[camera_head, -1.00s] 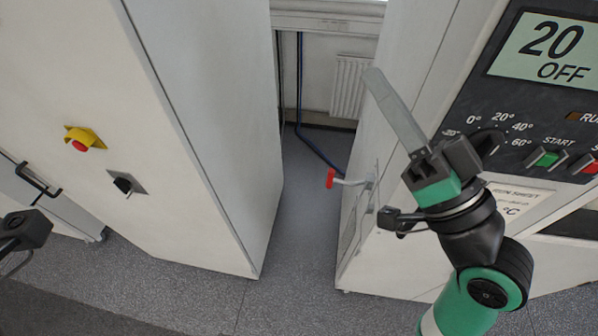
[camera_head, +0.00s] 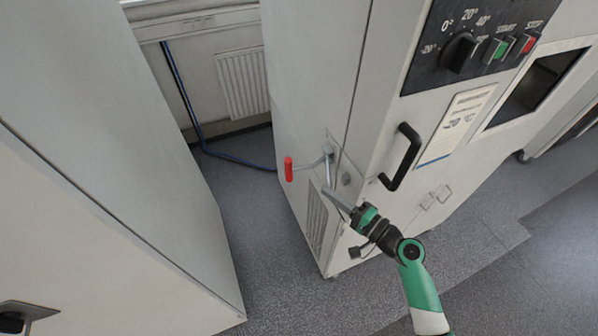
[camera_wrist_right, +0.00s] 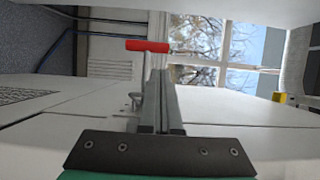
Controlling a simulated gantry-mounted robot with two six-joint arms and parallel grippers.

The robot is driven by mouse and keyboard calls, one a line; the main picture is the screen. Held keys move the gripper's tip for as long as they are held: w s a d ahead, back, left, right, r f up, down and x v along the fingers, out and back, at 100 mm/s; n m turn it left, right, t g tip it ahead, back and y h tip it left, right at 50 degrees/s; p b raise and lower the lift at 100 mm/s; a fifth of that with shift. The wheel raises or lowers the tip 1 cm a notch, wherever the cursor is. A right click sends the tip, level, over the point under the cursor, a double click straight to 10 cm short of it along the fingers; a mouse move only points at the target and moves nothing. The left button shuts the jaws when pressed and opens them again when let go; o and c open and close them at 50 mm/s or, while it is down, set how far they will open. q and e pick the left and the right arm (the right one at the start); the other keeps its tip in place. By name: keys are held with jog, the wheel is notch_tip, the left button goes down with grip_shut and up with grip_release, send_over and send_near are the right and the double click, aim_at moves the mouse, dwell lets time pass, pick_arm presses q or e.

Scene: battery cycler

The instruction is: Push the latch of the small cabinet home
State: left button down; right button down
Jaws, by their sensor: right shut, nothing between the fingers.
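The latch has a red grip (camera_head: 288,169) on a thin metal arm that sticks out from the side wall of the cabinet (camera_head: 300,95) on the right. In the right wrist view the red grip (camera_wrist_right: 147,45) lies crosswise just beyond my fingertips, with its metal stem running down behind them. My right gripper (camera_head: 330,192) is shut and empty. It is beside the latch plate, below and right of the red grip. I cannot tell whether the fingers touch the latch arm.
A tall white cabinet (camera_head: 120,130) stands on the left, with a floor gap between the two. A black door handle (camera_head: 405,157) juts from the right cabinet's front, above my right wrist. A vent grille (camera_head: 316,222) is below the latch. A radiator (camera_head: 243,83) is behind.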

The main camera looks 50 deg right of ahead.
jog(key=w, duration=1.1)
jog(key=shift+w, duration=0.1)
